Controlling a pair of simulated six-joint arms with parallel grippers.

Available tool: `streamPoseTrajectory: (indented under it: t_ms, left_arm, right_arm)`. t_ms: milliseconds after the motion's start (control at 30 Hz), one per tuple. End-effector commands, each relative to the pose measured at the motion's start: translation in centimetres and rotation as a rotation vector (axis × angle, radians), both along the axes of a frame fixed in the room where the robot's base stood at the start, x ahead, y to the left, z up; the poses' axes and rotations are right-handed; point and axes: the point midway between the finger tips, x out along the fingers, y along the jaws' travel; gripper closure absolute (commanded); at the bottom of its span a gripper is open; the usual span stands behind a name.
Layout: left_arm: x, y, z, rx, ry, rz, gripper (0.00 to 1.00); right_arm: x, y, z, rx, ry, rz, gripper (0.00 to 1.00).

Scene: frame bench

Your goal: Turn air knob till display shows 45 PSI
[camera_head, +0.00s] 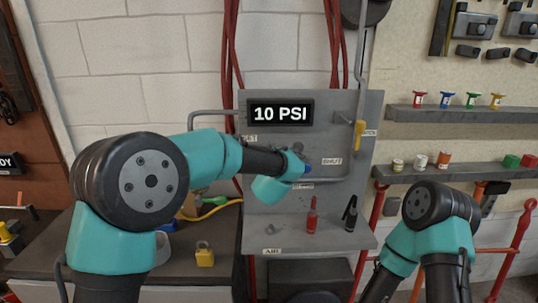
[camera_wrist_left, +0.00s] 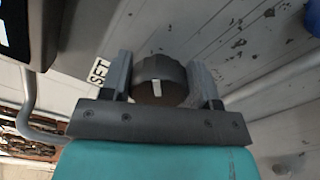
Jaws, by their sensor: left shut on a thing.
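The display (camera_head: 280,113) on the grey panel (camera_head: 262,222) reads 10 PSI. My left arm reaches across to the panel below the display. In the left wrist view, my left gripper (camera_wrist_left: 162,82) has its two fingers on either side of a dark round knob (camera_wrist_left: 160,72) and is shut on it. A short white mark on the knob's face points roughly up and down in that view. In the head view the knob is hidden behind my left wrist. A label reading SET (camera_wrist_left: 98,72) is beside the knob. My right gripper is not in view.
A yellow-handled lever (camera_head: 359,134) is on the panel's right side. A SHUT label (camera_head: 331,161) is right of my left wrist. A red tool (camera_head: 311,216) and a black one stand on the panel's lower ledge. A yellow padlock (camera_head: 204,254) sits on the bench at left.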

Motion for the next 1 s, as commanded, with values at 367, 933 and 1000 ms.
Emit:
streamPoseTrajectory:
  t_ms: [367, 933, 1000]
  left_arm:
    - [-0.02, -0.07, -0.28, 0.356, 0.005, 0.0, 0.68]
    - [-0.03, -0.02, -0.64, 0.897, 0.012, -0.001, 0.68]
    - [-0.03, -0.01, -0.67, 0.963, 0.013, -0.001, 0.68]
  right_arm:
    - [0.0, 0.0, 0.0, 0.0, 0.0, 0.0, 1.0]
    - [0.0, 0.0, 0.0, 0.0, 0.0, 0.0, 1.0]
    - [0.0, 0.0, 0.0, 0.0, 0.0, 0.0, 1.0]
